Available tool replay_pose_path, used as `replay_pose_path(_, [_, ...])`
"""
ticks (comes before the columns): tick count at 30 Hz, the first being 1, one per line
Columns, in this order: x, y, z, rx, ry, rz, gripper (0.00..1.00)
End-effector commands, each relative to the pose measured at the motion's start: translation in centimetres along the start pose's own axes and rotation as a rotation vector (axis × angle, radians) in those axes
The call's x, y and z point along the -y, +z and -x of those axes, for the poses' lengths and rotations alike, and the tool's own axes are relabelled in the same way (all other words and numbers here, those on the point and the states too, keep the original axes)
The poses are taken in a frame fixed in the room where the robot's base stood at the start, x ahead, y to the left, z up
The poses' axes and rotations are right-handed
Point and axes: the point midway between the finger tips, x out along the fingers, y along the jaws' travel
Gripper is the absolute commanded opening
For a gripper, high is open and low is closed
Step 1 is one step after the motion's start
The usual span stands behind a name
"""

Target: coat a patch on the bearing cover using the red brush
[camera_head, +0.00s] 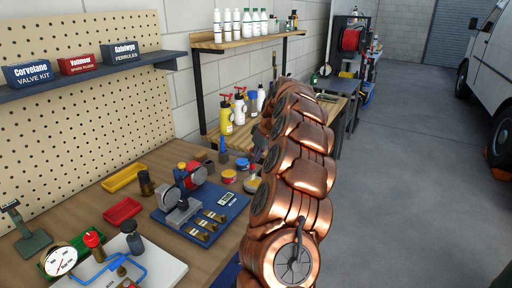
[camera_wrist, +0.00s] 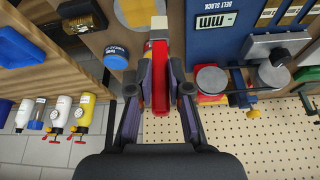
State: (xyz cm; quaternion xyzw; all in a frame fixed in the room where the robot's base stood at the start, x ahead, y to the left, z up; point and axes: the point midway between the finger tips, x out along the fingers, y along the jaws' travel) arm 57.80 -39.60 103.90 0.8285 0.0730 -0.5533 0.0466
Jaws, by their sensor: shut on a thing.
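My gripper (camera_wrist: 159,82) is shut on the red brush (camera_wrist: 161,62) in the wrist view. In the head view my gripper (camera_head: 259,148) is small and partly hidden by my copper arm, above the far right part of the bench. I cannot tell which is the bearing cover.
Small tins, one blue-lidded (camera_wrist: 116,57), stand beside the brush. Spray bottles (camera_head: 240,108) stand behind. Yellow (camera_head: 123,178) and red (camera_head: 122,212) trays, a gauge (camera_head: 60,261) and a blue-handled tool occupy the bench's left. A pegboard and shelf (camera_head: 90,75) bound the back.

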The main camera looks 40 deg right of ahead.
Motion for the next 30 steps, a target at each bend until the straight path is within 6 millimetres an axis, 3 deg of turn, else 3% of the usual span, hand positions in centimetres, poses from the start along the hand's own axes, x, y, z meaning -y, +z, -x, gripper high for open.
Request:
replay_pose_path(12, [0.3,-1.8,3.3,-0.001,0.000,0.008,0.00])
replay_pose_path(30, [0.4,-1.9,3.4,0.000,-0.002,0.008,0.00])
